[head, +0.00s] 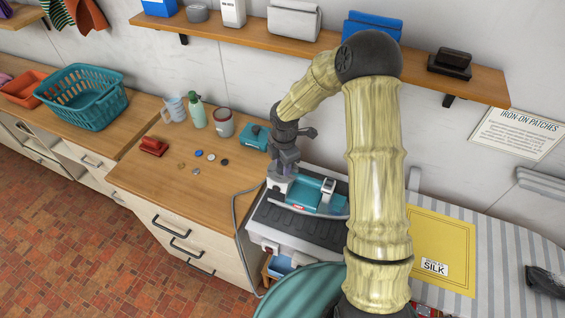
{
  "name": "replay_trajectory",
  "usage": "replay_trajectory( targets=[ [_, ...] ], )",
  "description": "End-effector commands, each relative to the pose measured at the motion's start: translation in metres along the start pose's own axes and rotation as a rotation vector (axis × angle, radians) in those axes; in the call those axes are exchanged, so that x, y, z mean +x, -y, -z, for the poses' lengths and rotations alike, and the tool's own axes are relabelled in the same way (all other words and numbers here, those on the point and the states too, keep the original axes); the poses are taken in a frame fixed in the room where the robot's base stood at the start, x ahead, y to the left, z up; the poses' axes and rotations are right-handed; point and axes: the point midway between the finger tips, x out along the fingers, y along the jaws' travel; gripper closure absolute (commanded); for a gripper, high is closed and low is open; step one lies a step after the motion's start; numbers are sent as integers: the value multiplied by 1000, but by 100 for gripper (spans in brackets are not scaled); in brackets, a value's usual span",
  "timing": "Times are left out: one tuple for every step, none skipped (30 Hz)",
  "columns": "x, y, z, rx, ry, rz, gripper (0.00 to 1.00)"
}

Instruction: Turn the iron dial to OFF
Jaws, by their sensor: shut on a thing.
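The iron (318,194) is teal and white and lies on a dark grey rest (290,225) on top of a white station. My gripper (281,178) points down at the iron's left end and is shut there. The part between its fingers is small and mostly hidden by the gripper; it sits where a dial would be. I cannot read the dial's marking or its setting. My arm covers the area just right of the iron.
A teal box (254,137) stands close behind my gripper. A cup (223,123), a green bottle (196,114), a red brush (153,146) and several buttons are on the wooden counter. A grey cord hangs left of the station. A yellow silk sheet (443,250) lies right of my arm.

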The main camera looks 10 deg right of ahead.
Motion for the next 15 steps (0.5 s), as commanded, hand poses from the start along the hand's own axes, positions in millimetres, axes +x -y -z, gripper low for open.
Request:
replay_trajectory(
  targets=[
    [-1, -1, 0, -1, 1, -2, 63],
    [-1, -1, 0, -1, 1, -2, 58],
    [-1, -1, 0, -1, 1, -2, 50],
    [-1, 0, 0, -1, 1, -2, 44],
    [0, 0, 0, 0, 1, -2, 43],
    [0, 0, 0, 0, 1, -1, 43],
    [0, 0, 0, 0, 1, -1, 43],
    [0, 0, 0, 0, 1, -1, 43],
    [0, 0, 0, 0, 1, -1, 43],
    [0, 0, 0, 0, 1, -1, 43],
    [0, 0, 0, 0, 1, 0, 43],
    [0, 0, 0, 0, 1, 0, 43],
    [-1, 0, 0, 1, 1, 0, 43],
    [-2, 0, 0, 1, 1, -1, 43],
    [-3, 0, 0, 1, 1, -1, 43]
  ],
)
